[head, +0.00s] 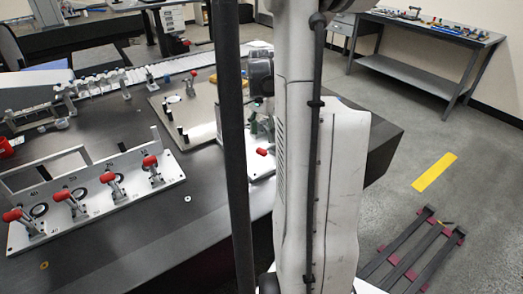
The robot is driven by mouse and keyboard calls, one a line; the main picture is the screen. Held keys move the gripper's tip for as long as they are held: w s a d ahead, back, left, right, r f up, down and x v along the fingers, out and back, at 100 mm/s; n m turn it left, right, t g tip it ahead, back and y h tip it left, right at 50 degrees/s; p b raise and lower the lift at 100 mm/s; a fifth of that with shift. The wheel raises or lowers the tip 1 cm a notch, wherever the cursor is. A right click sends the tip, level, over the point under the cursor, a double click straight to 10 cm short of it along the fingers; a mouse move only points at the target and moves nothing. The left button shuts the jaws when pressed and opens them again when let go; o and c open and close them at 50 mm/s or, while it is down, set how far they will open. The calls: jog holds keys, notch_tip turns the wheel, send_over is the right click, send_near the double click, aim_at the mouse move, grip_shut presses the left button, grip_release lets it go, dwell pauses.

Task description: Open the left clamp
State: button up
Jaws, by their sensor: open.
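A white plate (95,206) at the left carries a row of several toggle clamps with red handles. Its leftmost clamp (32,227) stands at the plate's near left end. Its rightmost clamp (153,174) is near the right end. Another red handle (262,152) shows at a second pale plate (259,168), right of the dark pole; my arm and the pole hide most of it. I cannot tell which clamp is the task's left one, or whether it is open. My gripper's fingers are not visible; my arm fills the middle of the picture.
The dark table (150,225) has bare room in front of the clamp row. A pale flat plate (197,118) with dark posts lies behind. A rack of small parts (95,85) runs along the back. A workbench (425,30) stands far right, and a dark slatted frame (412,255) lies on the floor.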

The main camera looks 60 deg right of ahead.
aim_at(262, 149)
notch_tip(262, 149, down, 7)
jog(key=shift+f+b, duration=0.2)
jog(key=shift+b, duration=0.4)
grip_shut()
